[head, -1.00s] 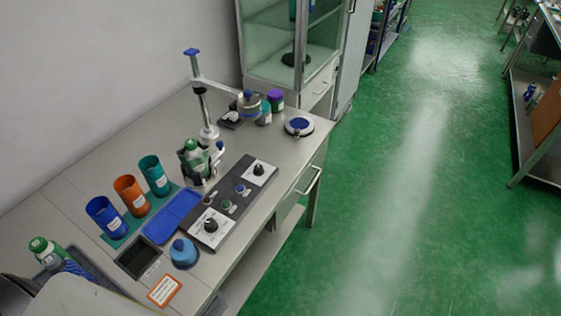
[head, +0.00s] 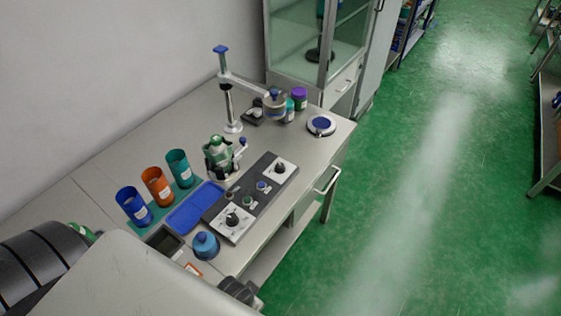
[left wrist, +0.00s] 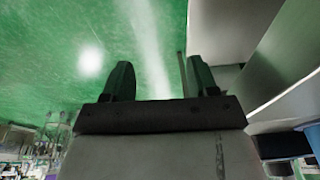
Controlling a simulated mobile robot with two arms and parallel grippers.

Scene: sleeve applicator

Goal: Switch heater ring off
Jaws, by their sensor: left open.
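A dark control panel (head: 262,187) lies on the bench in the head view. It has a white plate with a black knob (head: 232,219) at its near end and another white plate with a black knob (head: 280,168) at its far end. Small buttons sit between them. A stand with a blue-topped post (head: 229,105) carries an arm with a ring-shaped head (head: 274,105), perhaps the heater ring. My left gripper (left wrist: 160,82) is open and empty in the left wrist view, over green floor beside the bench. My right gripper is not in view.
A blue tray (head: 195,207), blue, orange and teal cups, a green-topped bottle in a holder (head: 218,155) and a blue domed object (head: 206,245) stand around the panel. A round blue-topped device (head: 321,124) sits at the far right corner.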

